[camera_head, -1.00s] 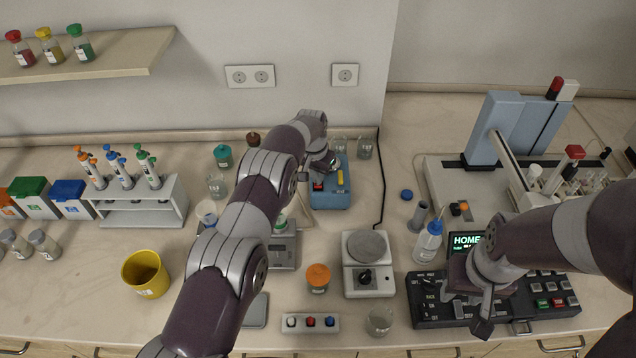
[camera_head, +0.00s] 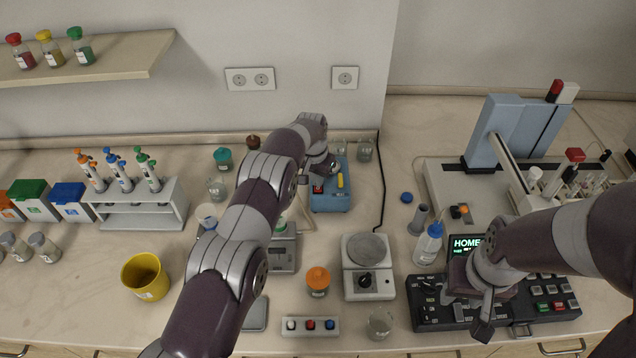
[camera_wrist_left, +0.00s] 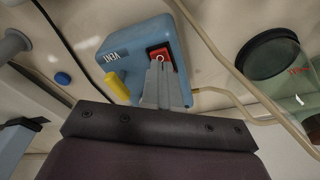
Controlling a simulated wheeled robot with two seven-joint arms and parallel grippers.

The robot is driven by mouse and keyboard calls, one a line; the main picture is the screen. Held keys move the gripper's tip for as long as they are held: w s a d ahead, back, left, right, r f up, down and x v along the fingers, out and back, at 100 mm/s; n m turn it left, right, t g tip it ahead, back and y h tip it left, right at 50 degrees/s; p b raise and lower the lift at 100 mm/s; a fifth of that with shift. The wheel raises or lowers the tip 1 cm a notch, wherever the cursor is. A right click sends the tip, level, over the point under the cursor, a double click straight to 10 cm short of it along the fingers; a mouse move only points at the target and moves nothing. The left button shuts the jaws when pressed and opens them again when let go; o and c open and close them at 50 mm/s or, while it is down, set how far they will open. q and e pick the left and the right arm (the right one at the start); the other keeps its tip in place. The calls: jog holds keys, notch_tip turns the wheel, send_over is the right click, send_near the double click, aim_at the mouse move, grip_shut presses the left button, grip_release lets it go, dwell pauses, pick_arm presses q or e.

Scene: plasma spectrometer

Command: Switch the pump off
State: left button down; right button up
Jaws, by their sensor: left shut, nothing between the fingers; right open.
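The pump is a blue box (camera_head: 331,201) at the back middle of the bench, with a red switch (camera_head: 318,188) and a yellow handle (camera_head: 340,180) on it. In the left wrist view the pump (camera_wrist_left: 142,40) bears the word VENT, and its red switch (camera_wrist_left: 158,53) shows a white mark. My left gripper (camera_wrist_left: 158,62) is shut and empty, with its fingertips at the red switch, partly covering it; I cannot tell whether they touch it. My right gripper (camera_head: 486,318) hangs over the black keypad, open.
A green-lidded jar (camera_head: 223,158) is left of the pump. The keypad (camera_head: 430,312) lies at the front right.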

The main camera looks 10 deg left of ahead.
notch_tip(320, 180, up, 6)
jog(key=p, duration=0.5)
